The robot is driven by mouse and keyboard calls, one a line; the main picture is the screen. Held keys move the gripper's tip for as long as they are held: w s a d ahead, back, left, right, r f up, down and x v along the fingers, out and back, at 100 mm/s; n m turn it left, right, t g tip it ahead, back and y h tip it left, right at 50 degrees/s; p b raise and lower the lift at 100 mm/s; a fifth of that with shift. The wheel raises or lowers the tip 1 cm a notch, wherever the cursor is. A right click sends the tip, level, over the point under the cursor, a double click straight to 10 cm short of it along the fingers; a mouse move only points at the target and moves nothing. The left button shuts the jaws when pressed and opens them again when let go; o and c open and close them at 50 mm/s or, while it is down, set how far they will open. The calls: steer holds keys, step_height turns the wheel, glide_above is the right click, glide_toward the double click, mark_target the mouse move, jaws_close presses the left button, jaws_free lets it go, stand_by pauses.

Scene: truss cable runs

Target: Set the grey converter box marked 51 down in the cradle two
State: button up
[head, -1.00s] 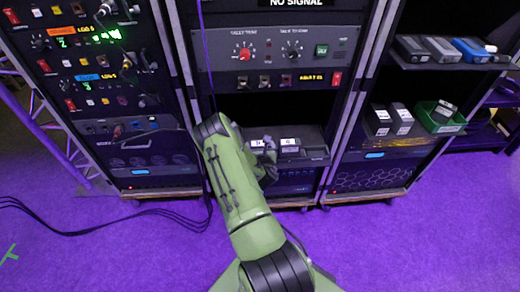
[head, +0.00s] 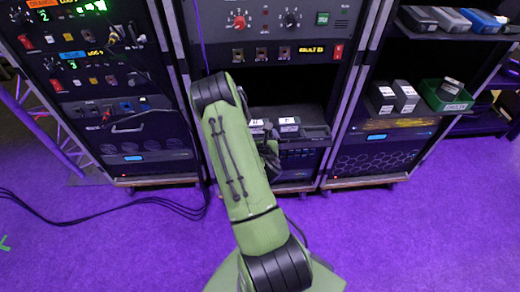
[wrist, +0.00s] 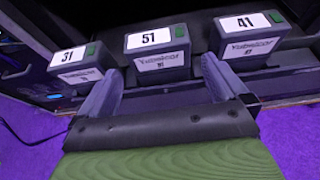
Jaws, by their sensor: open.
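The grey converter box marked 51 (wrist: 160,52) stands upright in the wrist view, with a white number label and a green patch on its top. It is between a box marked 31 (wrist: 78,62) on the left and a box marked 41 (wrist: 250,34) on the right. My gripper (wrist: 162,68) is open and empty, its fingertips at either side of box 51's lower front in the picture. I cannot tell whether they reach around it. In the head view my arm hides the gripper and part of this row. No cradle marked two can be made out.
The boxes stand on a shelf in the middle rack, under a panel with knobs (head: 265,20). The right rack holds two grey boxes (head: 393,98), a green bin (head: 446,97) and an upper shelf of boxes. Black cables (head: 150,203) lie on the purple floor at left.

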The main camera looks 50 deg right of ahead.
steer(key=shift+p+v, duration=1.15)
steer(key=shift+v, duration=0.9)
steer(key=w+a+r+m+y, duration=0.3)
steer(key=a+r+m, duration=0.5)
steer(key=m, duration=0.1)
steer(key=w+a+r+m+y, duration=0.3)
steer(key=w+a+r+m, duration=0.1)
steer(key=a+r+m, duration=0.4)
steer(key=s+a+r+m+g+y, duration=0.1)
steer(key=s+a+r+m, duration=0.3)
steer(key=s+a, duration=0.4)
steer(key=s+a+r+m+g+y, duration=0.2)
steer(key=s+a+r+m+y, duration=0.1)
steer(key=s+a, duration=0.5)
steer(key=shift+s+r+m, duration=0.4)
steer(key=shift+r+m, duration=0.05)
steer(key=shift+m, duration=0.65)
steer(key=shift+d+r, duration=0.1)
